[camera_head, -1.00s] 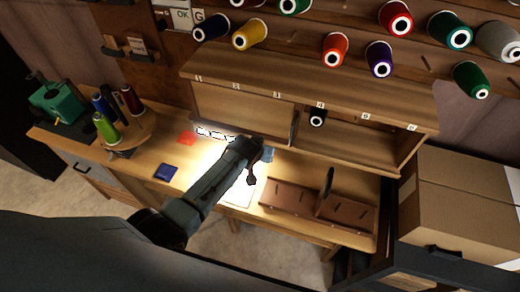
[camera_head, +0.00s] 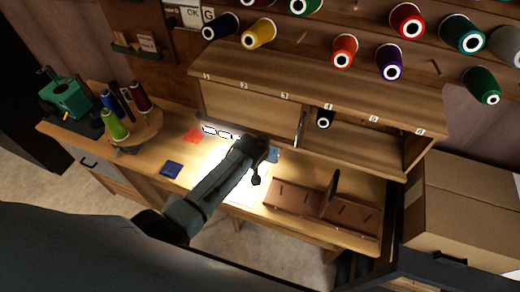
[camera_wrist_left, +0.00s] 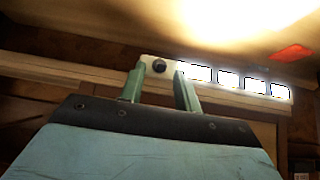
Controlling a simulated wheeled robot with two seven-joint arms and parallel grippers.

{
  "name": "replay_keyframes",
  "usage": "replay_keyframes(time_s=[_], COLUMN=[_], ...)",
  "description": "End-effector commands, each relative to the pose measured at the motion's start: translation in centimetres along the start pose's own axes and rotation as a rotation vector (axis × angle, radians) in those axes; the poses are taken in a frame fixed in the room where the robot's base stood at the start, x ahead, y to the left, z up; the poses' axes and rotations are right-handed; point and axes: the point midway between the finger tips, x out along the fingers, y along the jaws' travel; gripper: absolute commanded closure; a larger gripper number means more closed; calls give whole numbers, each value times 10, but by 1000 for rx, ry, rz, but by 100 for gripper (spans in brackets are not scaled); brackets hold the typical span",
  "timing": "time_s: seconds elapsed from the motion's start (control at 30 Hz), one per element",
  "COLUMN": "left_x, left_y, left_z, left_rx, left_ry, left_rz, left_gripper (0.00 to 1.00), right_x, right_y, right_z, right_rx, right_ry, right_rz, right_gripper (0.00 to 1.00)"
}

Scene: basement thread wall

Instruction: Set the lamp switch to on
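The lamp strip (camera_wrist_left: 229,79) shows as a row of bright white cells in the left wrist view. It also shows in the head view (camera_head: 222,132), under the shelf's left part. At its left end a pale plate carries a round dark knob (camera_wrist_left: 159,66), which looks like the switch. My left gripper (camera_wrist_left: 158,80) has its two green fingers apart, one on each side of the knob. I cannot tell whether they touch it. In the head view my left gripper (camera_head: 264,152) is at the bench's back, with the knob hidden. My right gripper is not in view.
The wooden shelf (camera_head: 310,75) overhangs the bench. A brown rack (camera_head: 295,197) lies to the right of my arm. Blue (camera_head: 172,169) and red (camera_head: 192,135) patches lie to the left. A cardboard box (camera_head: 470,210) stands at the right.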

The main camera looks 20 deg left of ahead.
Motion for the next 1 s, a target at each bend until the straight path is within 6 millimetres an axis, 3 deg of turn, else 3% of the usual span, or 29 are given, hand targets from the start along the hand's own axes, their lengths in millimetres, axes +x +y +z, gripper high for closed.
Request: replay_keyframes(time_s=[0.7,1.0], left_x=[-99,-124], left_y=[0,0], left_z=[1,1], left_rx=[-1,0], left_ry=[0,-1], left_rz=[0,0], left_gripper=[67,67], right_x=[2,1], right_y=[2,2], right_z=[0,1], right_rx=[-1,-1], right_ry=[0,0], right_rz=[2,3], right_gripper=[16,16])
